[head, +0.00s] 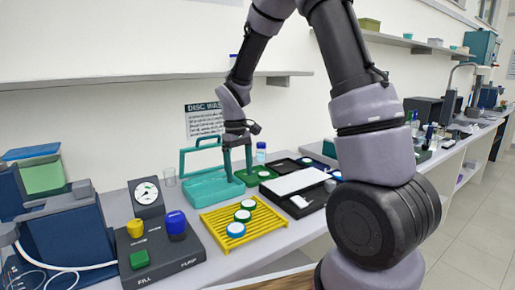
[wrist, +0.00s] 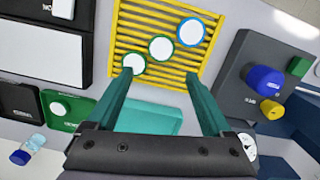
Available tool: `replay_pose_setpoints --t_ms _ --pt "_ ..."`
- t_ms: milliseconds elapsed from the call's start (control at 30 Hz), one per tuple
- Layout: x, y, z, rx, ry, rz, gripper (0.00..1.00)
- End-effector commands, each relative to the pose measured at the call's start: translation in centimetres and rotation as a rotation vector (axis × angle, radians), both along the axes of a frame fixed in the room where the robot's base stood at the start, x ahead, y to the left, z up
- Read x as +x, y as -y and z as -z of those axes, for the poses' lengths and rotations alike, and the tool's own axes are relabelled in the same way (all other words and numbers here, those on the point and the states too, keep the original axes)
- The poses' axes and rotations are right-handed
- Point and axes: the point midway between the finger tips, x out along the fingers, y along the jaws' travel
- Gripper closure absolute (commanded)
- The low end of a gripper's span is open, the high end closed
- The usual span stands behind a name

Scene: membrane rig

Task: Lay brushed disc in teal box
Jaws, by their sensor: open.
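My gripper (head: 236,172) is open and empty above the teal box (head: 207,192), which has an upright handle. In the wrist view the fingers of my gripper (wrist: 160,75) are spread, with part of the teal box (wrist: 150,118) below and between them. The yellow rack (wrist: 122,40) holds three white-topped discs in a row: one blue-rimmed (wrist: 191,31), one green-rimmed (wrist: 161,47), and one (wrist: 134,64) near the left fingertip. The rack also shows in the head view (head: 262,222). I cannot tell which disc is brushed.
A green holder (wrist: 58,108) with a white round piece is beside the teal box. Black trays and a white slab (head: 293,181) lie to the right. A dark panel (head: 165,255) with yellow and blue knobs stands left. A bottle (head: 261,153) is behind.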

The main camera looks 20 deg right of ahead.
Motion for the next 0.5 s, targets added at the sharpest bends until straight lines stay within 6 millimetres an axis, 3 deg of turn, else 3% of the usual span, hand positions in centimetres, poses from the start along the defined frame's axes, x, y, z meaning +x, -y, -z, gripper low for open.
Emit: replay_pose_setpoints --t_ms 267,500 --pt "-3.5 3.9 -10.9 0.108 0.200 0.268 0.15" --pt "-9.4 7.1 -18.5 0.235 0.383 0.525 0.15"
